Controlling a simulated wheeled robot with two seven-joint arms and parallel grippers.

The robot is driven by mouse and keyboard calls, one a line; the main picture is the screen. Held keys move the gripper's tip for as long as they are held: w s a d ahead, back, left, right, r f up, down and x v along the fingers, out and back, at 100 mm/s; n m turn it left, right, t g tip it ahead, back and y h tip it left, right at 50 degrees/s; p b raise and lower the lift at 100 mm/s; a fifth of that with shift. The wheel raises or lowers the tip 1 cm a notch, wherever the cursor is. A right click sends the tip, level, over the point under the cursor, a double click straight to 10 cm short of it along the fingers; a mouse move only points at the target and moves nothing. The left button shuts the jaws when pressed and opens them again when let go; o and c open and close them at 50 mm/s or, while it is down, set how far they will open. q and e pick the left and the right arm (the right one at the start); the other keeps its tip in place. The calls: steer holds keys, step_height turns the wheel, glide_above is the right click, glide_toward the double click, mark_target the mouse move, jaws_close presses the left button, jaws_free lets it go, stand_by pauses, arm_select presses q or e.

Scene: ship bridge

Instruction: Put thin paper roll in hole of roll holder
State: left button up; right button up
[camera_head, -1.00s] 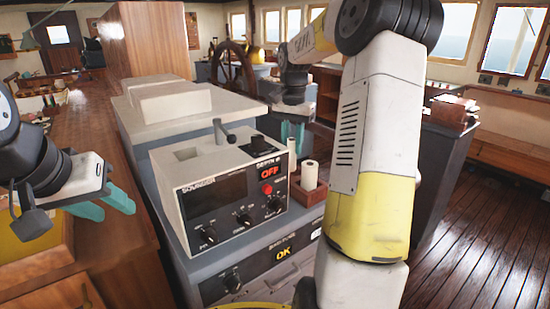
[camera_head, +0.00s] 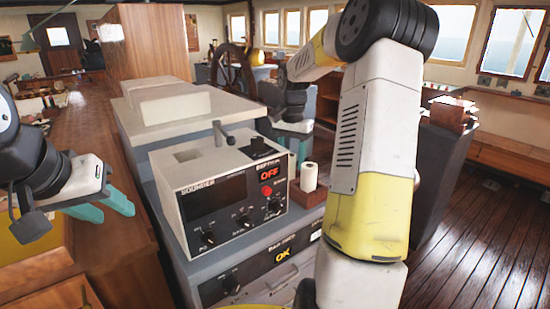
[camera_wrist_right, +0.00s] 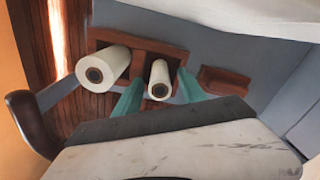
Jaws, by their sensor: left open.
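The thin white paper roll (camera_wrist_right: 159,80) is in the right wrist view, end-on with a dark core, between the two teal fingers of my right gripper (camera_wrist_right: 160,83). Gaps show on both sides of it, so the gripper looks open around it. In the head view my right gripper (camera_head: 293,148) is behind the instrument box, beside the thick roll. The brown wooden roll holder (camera_wrist_right: 140,47) is partly hidden by the rolls and fingers; it also shows in the head view (camera_head: 304,196). My left gripper (camera_head: 108,205) is open and empty at the left.
A thicker paper roll (camera_wrist_right: 103,70) is close to one right finger; it stands upright in the head view (camera_head: 309,177). A small brown wooden piece (camera_wrist_right: 224,80) lies to the right. The instrument box (camera_head: 220,190) stands in front of my right gripper.

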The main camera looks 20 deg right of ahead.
step_height(320, 180, up, 12)
steer(key=shift+r, duration=0.2)
stand_by(0.4)
